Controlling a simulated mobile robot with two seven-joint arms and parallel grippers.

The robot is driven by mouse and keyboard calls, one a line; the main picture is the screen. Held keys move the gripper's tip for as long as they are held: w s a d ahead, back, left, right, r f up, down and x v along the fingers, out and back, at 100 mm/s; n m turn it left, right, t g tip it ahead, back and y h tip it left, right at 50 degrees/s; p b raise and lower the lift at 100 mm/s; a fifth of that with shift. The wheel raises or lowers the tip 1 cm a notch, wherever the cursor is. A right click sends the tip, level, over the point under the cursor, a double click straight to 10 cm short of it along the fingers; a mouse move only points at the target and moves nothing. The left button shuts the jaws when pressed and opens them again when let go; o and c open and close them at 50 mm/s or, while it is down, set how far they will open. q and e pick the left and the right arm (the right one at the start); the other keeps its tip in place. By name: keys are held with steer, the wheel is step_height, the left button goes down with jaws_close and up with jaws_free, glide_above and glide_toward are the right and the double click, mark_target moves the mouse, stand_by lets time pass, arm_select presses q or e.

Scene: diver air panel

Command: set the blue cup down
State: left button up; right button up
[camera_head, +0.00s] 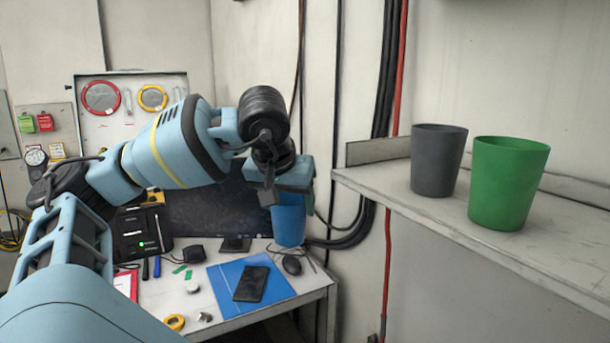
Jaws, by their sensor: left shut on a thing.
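The blue cup (288,224) is upright under my left gripper (287,194), which is shut on it near its rim. The gripper body and fingers hide the cup's top. The cup shows against the back right part of the desk (318,283), and I cannot tell whether its base touches the desk top. My left arm comes in from the left and reaches across the middle of the view. My right gripper is not in view.
A grey cup (437,160) and a green cup (506,183) stand on the shelf (400,188) at right. The desk holds a blue folder (222,284) with a black phone (251,284), a mouse (292,265) and several small tools. Dark cables run down the wall behind.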

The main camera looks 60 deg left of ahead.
mark_target(299, 227)
arm_select(q)
steer(key=shift+w+f, duration=0.2)
steer(key=shift+f, duration=0.4)
steer(key=shift+w+f, duration=0.2)
steer(key=shift+f, duration=0.35)
steer(key=shift+w+d+f, duration=0.15)
steer(key=shift+w+f, duration=0.1)
steer(key=shift+f, duration=0.55)
steer(key=shift+w+d+f, duration=0.15)
steer(key=shift+w+f, duration=0.1)
steer(key=shift+f, duration=0.55)
steer(key=w+d+f+m+t+h, duration=0.1)
steer(key=w+d+f+m, duration=0.25)
steer(key=d+f, duration=0.5)
steer(key=w+d+f+m+h, duration=0.15)
steer(key=w+d+f, duration=0.25)
steer(key=d+f, duration=0.4)
steer(key=d+f+m+h, duration=0.1)
steer(key=d+m, duration=0.2)
steer(key=d, duration=0.9)
steer(key=shift+w+d, duration=0.2)
steer(key=shift+d, duration=0.05)
